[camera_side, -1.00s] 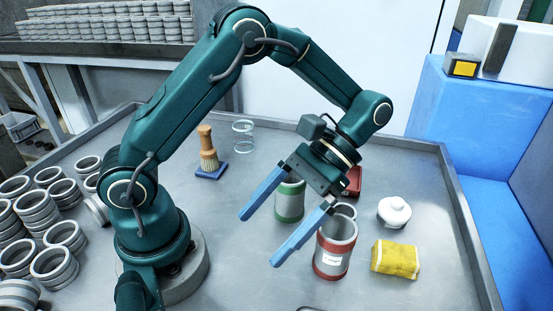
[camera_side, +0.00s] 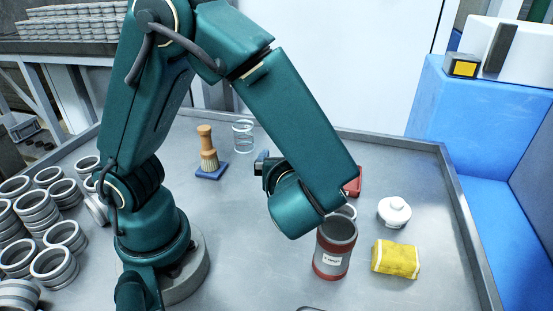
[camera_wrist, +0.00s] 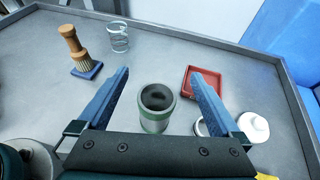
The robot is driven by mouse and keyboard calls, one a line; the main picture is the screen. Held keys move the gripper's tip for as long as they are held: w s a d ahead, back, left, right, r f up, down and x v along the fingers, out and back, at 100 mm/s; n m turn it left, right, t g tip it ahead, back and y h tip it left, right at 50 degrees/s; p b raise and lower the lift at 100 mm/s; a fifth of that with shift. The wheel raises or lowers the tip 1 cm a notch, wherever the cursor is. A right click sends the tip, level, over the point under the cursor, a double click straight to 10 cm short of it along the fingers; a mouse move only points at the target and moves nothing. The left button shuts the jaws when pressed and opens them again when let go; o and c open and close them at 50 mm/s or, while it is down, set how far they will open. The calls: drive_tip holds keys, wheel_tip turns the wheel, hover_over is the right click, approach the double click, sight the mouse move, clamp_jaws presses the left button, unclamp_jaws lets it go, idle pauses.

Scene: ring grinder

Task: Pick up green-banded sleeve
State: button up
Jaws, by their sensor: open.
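The green-banded sleeve (camera_wrist: 156,122) stands upright on the bench in the wrist view, a grey cylinder with green bands and an open top. My gripper (camera_wrist: 161,82) is open and empty, with one blue finger to each side of the sleeve in that view. In the side view my own arm hides the green-banded sleeve and most of the gripper. A red-banded sleeve (camera_side: 334,250) with a white label stands in front of the arm there.
A red tray (camera_wrist: 203,84), a white lidded pot (camera_wrist: 253,127) and a yellow cloth (camera_side: 396,259) lie to the right. A brush on a blue block (camera_side: 208,155) and a clear glass (camera_side: 243,136) stand behind. Several grey rings (camera_side: 38,208) crowd the left. A raised rim edges the bench.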

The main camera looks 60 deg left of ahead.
wheel_tip(320, 180, down, 5)
drive_tip(key=shift+f, duration=0.1)
drive_tip(key=shift+x, duration=2.65)
drive_tip(key=shift+s+f, duration=0.1)
drive_tip(key=c, duration=1.3)
drive_tip(key=shift+d, duration=0.1)
